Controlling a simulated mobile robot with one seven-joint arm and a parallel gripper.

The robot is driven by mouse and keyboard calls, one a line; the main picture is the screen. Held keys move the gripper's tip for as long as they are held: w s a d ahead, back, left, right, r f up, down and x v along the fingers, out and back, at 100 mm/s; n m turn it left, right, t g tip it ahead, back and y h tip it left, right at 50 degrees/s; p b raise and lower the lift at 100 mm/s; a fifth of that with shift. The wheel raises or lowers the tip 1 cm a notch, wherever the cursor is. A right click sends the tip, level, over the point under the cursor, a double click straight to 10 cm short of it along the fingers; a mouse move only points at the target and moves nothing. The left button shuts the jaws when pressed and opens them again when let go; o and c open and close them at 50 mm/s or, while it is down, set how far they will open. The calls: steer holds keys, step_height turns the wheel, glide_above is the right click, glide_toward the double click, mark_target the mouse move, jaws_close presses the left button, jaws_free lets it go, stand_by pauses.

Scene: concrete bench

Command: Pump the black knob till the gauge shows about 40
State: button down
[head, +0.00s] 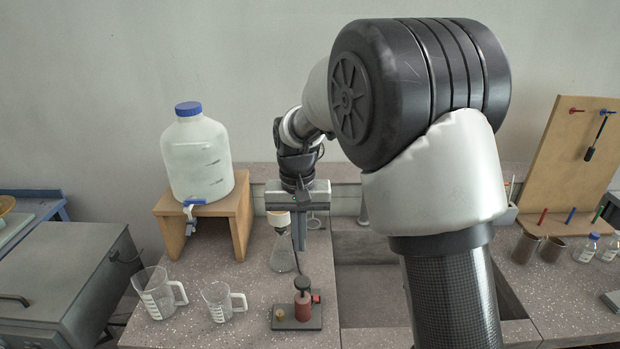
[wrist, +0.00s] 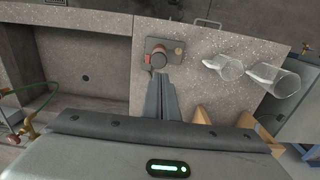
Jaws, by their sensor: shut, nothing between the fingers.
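The black knob (head: 301,282) tops a small red pump body (head: 303,306) on a dark base plate (head: 297,322) near the bench's front. In the wrist view the knob (wrist: 158,50) lies just beyond my fingertips. A small brass-coloured round part (head: 280,313) sits on the plate's left, and a small red part is at the pump's right. I cannot make out a gauge reading. My gripper (head: 299,247) is shut and empty, pointing down, above and behind the knob and apart from it. Its closed fingers also show in the wrist view (wrist: 163,75).
A conical flask (head: 282,258) stands close behind the pump, by my fingers, with a dark tube near it. Two beakers with handles (head: 155,295) (head: 218,302) are to the left. A wooden stand (head: 240,205) holds a large bottle (head: 197,160). A sink (head: 370,290) lies right.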

mark_target(303, 281)
steer(key=r+b, duration=0.3)
steer(key=shift+d+r, duration=0.1)
steer(key=shift+d, duration=0.3)
step_height(303, 281, down, 14)
steer(key=shift+a, duration=0.1)
stand_by(0.3)
